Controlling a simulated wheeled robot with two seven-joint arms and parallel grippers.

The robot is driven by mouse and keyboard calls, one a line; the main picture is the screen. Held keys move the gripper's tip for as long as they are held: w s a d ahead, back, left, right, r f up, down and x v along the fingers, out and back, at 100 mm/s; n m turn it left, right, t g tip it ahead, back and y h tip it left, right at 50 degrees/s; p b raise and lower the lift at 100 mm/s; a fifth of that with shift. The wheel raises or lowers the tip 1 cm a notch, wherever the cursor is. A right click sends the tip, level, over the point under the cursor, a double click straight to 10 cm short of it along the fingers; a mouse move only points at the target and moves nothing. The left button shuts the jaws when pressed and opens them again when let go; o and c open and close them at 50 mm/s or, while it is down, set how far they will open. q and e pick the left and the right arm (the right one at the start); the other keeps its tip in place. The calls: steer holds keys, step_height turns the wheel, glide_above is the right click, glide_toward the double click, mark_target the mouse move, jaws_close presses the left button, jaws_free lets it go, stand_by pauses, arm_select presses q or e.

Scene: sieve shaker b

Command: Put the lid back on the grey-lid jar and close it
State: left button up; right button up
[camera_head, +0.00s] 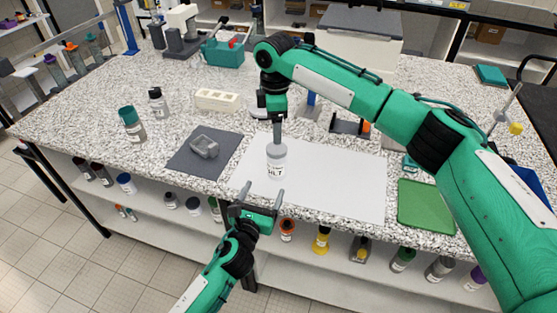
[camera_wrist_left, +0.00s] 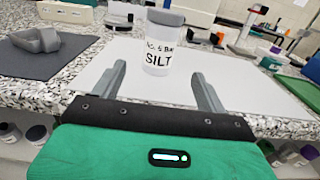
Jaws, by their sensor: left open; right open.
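The grey-lid jar (camera_head: 277,171) is a clear-white jar with a label reading SILT, standing upright on the white mat (camera_head: 335,185). In the left wrist view the jar (camera_wrist_left: 159,48) has its grey lid (camera_wrist_left: 166,18) on its top; how tightly it is closed I cannot tell. My right gripper (camera_head: 278,138) points down from above, just over the lid, open; whether its fingers touch the lid is not clear. My left gripper (camera_head: 263,198) is open and empty at the front edge of the mat, its two fingers pointing at the jar with a gap between.
A grey holder (camera_head: 204,146) lies on a dark mat (camera_head: 190,163) left of the white mat. A white rack (camera_head: 217,99), a green-capped bottle (camera_head: 131,125) and a teal bin (camera_head: 222,53) stand farther back. A green tray (camera_head: 426,207) is at right. Several jars fill the shelf below.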

mark_target(279, 159)
arm_select(q)
steer(key=shift+w+d, duration=0.1)
steer(key=shift+w, duration=0.1)
arm_select(e)
steer(key=shift+w+d+f, duration=0.1)
steer(key=shift+w, duration=0.05)
arm_select(q)
steer(key=shift+w+d, duration=0.1)
steer(key=shift+w, duration=0.15)
steer(key=x, duration=1.3)
steer(key=shift+f, duration=0.1)
steer(key=shift+c, duration=0.2)
jaws_close()
arm_select(e)
steer(key=n, duration=0.4)
steer(key=shift+n, duration=0.4)
steer(key=n, duration=1.7)
steer(key=shift+n, duration=0.3)
